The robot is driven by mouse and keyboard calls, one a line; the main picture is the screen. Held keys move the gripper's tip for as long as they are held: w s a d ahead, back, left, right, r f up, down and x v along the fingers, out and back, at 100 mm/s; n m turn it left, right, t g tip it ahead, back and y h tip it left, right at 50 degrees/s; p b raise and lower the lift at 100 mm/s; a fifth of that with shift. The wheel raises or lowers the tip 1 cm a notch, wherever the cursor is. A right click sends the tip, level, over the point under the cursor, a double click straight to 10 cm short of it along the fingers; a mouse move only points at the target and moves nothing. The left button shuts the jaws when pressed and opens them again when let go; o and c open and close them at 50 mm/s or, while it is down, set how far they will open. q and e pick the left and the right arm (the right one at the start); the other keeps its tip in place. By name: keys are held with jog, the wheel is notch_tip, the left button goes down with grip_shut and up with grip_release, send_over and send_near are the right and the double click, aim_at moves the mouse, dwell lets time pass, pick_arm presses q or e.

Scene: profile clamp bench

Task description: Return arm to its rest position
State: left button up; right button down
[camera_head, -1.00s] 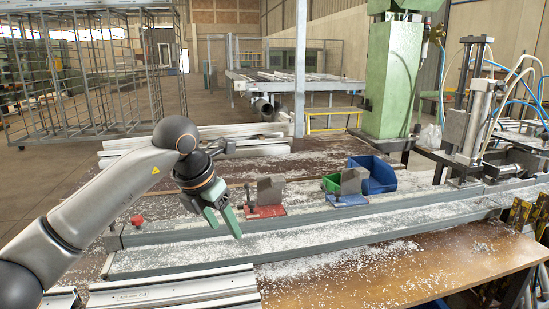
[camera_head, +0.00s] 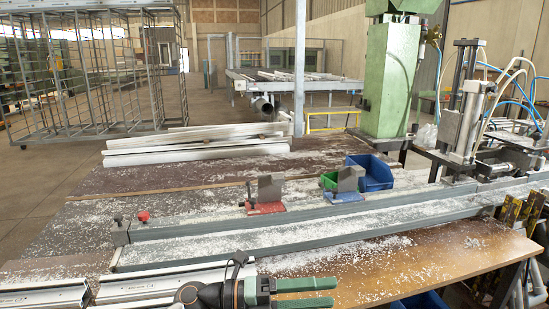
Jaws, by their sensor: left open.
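Most of my left arm is out of the picture below. My right arm and gripper do not show.
A long grey rail (camera_head: 300,234) crosses the bench, strewn with white chips. A red clamp block (camera_head: 265,207), a blue one (camera_head: 343,196) and blue and green bins (camera_head: 375,174) stand behind it. A pneumatic press (camera_head: 463,125) stands at right. Wooden front area (camera_head: 440,265) is clear except chips.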

pick_arm(q)
jog(key=w+a+f+n+t+y+p, duration=0.1)
jog(key=a+f+n+t+y, duration=1.1)
jog(key=n, duration=1.4)
jog(key=s+a+f+n+g+y, duration=0.1)
jog(key=s+a+f+n+y, duration=0.1)
jog(key=s+a+f+n, duration=0.3)
jog(key=s+a+f+n+g+y, duration=0.2)
jog(key=s+a+f+n, duration=0.2)
jog(key=s+f, duration=1)
jog(key=a+f+p, duration=0.1)
jog(key=a+f, duration=0.2)
jog(key=shift+n, duration=0.4)
